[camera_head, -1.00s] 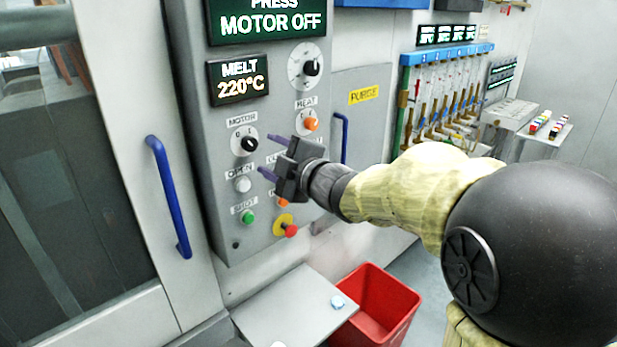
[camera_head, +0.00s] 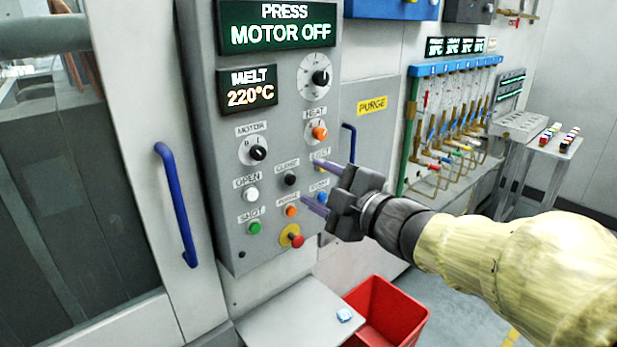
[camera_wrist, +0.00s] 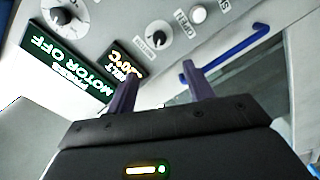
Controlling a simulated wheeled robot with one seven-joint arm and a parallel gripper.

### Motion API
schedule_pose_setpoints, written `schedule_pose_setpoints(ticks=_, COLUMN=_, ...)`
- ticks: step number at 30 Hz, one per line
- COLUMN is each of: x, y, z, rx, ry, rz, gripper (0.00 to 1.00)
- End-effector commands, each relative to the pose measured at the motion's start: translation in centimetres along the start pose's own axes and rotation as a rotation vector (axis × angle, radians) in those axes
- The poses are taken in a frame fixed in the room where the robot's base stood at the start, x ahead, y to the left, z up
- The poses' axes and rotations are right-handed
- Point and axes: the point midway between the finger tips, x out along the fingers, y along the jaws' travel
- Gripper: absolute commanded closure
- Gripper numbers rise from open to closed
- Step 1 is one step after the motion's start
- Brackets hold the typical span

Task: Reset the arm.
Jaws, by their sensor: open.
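My gripper (camera_head: 318,185) is in front of the right side of the grey control panel (camera_head: 205,150), with its two purple fingers apart and nothing between them. In the wrist view the open fingers (camera_wrist: 160,85) point toward the panel, which appears rotated. The panel's display (camera_head: 277,33) reads PRESS MOTOR OFF, and the melt display (camera_head: 247,88) reads 220°C. The black motor knob (camera_head: 258,153) and orange heat knob (camera_head: 320,132) are in clear view. My gripper partly covers the buttons at the panel's lower right.
A blue door handle (camera_head: 177,205) stands out left of the panel. Below are a grey ledge (camera_head: 290,318) with a small pale-blue item and a red bin (camera_head: 392,315). Hoses on a blue manifold (camera_head: 455,66) and a small table (camera_head: 545,145) are at right.

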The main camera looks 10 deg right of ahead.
Motion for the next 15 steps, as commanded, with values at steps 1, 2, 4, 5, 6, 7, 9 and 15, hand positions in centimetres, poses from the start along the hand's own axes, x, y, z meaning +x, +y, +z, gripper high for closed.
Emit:
schedule_pose_setpoints(ticks=1, x=0.1, y=0.0, z=0.2, rx=0.011, ry=-0.011, rz=0.0, gripper=0.48)
schedule_pose_setpoints(ticks=2, x=0.1, y=0.0, z=0.4, rx=0.022, ry=-0.025, rz=0.0, gripper=0.48)
schedule_pose_setpoints(ticks=4, x=0.2, y=0.0, z=1.4, rx=0.069, ry=-0.079, rz=0.0, gripper=0.48)
schedule_pose_setpoints(ticks=5, x=0.2, y=-0.1, z=2.0, rx=0.099, ry=-0.111, rz=0.001, gripper=0.48)
schedule_pose_setpoints(ticks=6, x=0.2, y=-0.3, z=3.0, rx=0.145, ry=-0.164, rz=0.0, gripper=0.48)
schedule_pose_setpoints(ticks=7, x=0.2, y=-0.5, z=3.7, rx=0.185, ry=-0.209, rz=0.0, gripper=0.48)
schedule_pose_setpoints(ticks=9, x=-0.2, y=-1.4, z=5.8, rx=0.296, ry=-0.332, rz=-0.006, gripper=0.48)
schedule_pose_setpoints(ticks=15, x=-3.3, y=-6.5, z=10.7, rx=0.652, ry=-0.719, rz=-0.054, gripper=0.48)
